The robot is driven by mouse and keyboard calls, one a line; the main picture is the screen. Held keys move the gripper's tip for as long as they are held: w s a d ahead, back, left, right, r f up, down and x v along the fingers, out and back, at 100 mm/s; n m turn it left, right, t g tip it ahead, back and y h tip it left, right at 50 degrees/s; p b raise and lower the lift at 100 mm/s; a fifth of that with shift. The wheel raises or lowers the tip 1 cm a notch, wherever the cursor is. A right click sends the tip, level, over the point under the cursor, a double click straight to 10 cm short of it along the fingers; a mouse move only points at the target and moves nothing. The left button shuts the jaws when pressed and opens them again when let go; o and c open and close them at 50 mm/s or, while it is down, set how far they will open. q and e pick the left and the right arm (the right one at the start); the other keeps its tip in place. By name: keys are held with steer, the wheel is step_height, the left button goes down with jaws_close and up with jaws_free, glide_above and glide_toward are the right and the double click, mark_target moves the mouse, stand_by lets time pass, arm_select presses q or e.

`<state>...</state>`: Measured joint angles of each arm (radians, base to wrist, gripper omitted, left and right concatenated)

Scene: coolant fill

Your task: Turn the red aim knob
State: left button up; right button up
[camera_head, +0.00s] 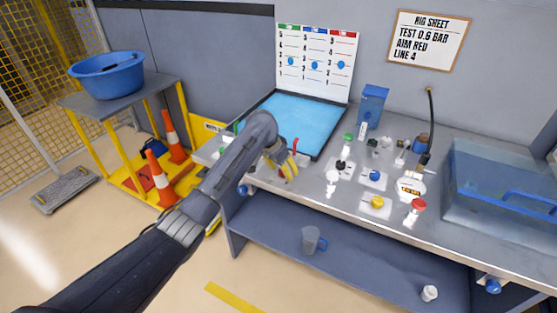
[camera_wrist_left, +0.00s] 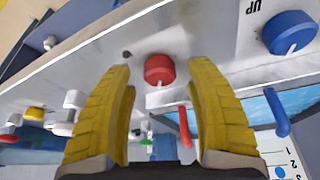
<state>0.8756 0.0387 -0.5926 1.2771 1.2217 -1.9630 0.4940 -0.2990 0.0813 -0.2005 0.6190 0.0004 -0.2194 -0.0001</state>
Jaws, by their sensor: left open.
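The red aim knob (camera_wrist_left: 159,69) shows in the left wrist view, a round knob on the pale front panel of the bench. My left gripper (camera_wrist_left: 160,100) is open, with one yellow finger on each side of the knob in that view. The fingers appear apart from the knob, and nothing is held between them. In the head view my left gripper (camera_head: 290,168) is at the front edge of the bench, below the blue tray, and hides most of the knob area. My right gripper is not in view.
A blue knob (camera_wrist_left: 289,32) is beside the red one. A red lever (camera_wrist_left: 184,128) and a blue lever (camera_wrist_left: 277,112) are close by. Several valves and fittings stand on the bench top (camera_head: 330,205) to the right. A wall sheet (camera_head: 430,40) reads "AIM RED".

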arm_select(q)
steer(key=v, duration=1.1)
steer(key=shift+f, duration=0.1)
